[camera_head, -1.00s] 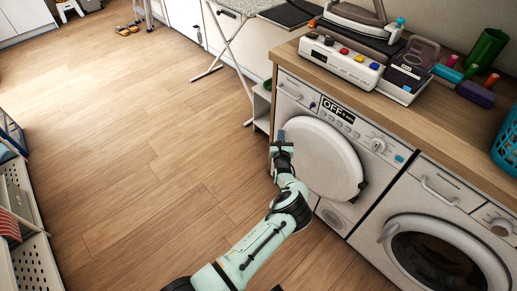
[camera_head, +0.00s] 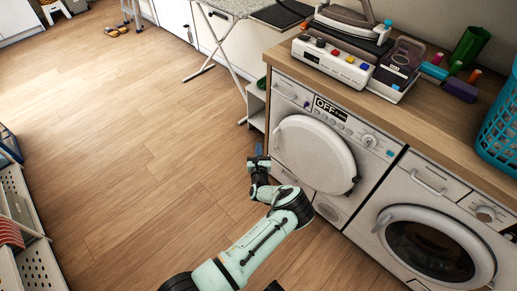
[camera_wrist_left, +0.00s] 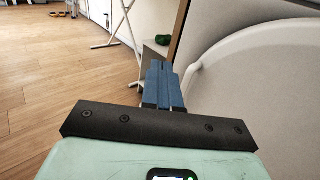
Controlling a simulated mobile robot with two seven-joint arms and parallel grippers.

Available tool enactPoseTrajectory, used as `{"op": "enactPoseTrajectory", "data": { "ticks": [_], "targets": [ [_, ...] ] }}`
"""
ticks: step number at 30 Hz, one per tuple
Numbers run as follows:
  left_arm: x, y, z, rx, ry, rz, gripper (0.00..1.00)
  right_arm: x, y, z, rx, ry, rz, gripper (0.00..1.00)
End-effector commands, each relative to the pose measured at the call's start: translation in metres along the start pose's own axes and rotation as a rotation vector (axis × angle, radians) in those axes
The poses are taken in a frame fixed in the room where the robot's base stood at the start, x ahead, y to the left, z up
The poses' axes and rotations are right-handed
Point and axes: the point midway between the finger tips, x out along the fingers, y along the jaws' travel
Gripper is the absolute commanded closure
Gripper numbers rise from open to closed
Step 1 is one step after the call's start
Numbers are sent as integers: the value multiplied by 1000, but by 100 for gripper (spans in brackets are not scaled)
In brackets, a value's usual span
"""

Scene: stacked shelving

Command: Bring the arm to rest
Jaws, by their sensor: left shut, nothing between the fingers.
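My left arm (camera_head: 262,245) comes in from the bottom of the head view, pale green with black joints. My left gripper (camera_head: 259,150) is in front of the left washing machine, left of its round white door (camera_head: 315,155). In the left wrist view, its blue fingers (camera_wrist_left: 162,85) are together with nothing between them. The white door (camera_wrist_left: 265,90) fills the right of that view, apart from the fingers. My right gripper does not show.
A wooden counter (camera_head: 420,115) holds an iron set (camera_head: 345,25), spools and a turquoise basket (camera_head: 498,135). A second machine (camera_head: 430,230) stands at right. An ironing board (camera_head: 225,12) stands behind. White perforated crates (camera_head: 35,250) are at left.

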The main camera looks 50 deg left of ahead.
Motion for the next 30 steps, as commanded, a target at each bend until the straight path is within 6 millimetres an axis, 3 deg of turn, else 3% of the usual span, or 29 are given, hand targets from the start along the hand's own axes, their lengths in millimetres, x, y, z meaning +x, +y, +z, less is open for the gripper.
{"op": "enactPoseTrajectory", "data": {
  "ticks": [11, 14, 17, 20, 24, 27, 30],
  "targets": [
    [0, 2, 0, -2, 3, 10, 100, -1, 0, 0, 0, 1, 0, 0],
    [-6, 22, -6, -23, 36, 84, 100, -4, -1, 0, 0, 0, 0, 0],
    [-25, 65, -22, -75, 115, 255, 100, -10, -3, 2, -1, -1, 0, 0],
    [-67, 117, -47, -158, 238, 497, 100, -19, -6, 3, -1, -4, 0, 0],
    [-154, 167, -85, -306, 435, 849, 100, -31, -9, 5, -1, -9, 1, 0],
    [-228, 179, -105, -428, 574, 1088, 100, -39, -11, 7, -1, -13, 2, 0],
    [-303, 171, -116, -573, 706, 1320, 100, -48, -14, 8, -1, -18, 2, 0]
  ]
}}
